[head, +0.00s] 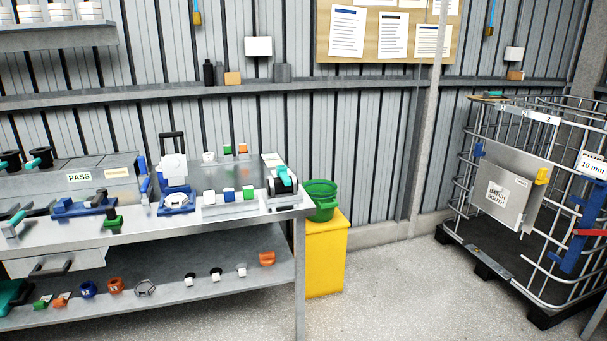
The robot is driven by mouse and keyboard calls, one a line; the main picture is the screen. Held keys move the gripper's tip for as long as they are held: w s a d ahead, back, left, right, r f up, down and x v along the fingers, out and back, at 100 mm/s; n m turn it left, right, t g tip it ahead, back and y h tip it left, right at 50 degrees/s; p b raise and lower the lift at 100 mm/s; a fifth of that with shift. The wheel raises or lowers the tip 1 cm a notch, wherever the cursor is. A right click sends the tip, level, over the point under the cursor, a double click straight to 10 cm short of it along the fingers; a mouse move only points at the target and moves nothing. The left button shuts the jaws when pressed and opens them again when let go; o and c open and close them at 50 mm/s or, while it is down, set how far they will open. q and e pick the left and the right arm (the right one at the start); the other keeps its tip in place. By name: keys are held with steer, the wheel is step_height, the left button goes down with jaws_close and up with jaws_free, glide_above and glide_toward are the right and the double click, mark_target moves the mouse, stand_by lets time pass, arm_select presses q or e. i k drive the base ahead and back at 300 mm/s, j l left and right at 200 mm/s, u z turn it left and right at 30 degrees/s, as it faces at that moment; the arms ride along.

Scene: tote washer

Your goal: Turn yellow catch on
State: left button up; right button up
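A yellow catch (542,175) sits at the upper right edge of a grey hatch panel (522,182) on the wire cage at the right. It is small in the view, and I cannot tell how it is turned. A blue catch (478,150) sits at the panel's upper left edge. The panel carries a white label (497,193) and hangs slightly tilted in the view. Neither of my grippers shows in the head view.
A wire cage (480,229) stands on a dark pallet. A blue bracket (577,238) with a red bar is right of the panel. A steel workbench (150,231) with many small parts fills the left. A yellow bin (325,262) stands beside it. Floor between is clear.

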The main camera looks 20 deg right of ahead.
mark_target(541, 180)
steer(key=i+l+z, duration=0.2)
steer(key=i+z, duration=0.55)
steer(key=i+j+z, duration=0.1)
steer(key=i+z, duration=0.3)
steer(key=i, duration=0.15)
steer(key=i+j+z, duration=0.2)
steer(key=i+z, duration=0.15)
steer(key=i+l, duration=0.3)
steer(key=i, duration=0.25)
steer(key=i+l+u, duration=0.1)
steer(key=i+l, duration=0.15)
steer(key=i, duration=0.3)
steer(key=i+l, duration=0.35)
steer(key=i, duration=0.15)
steer(key=j+u, duration=0.05)
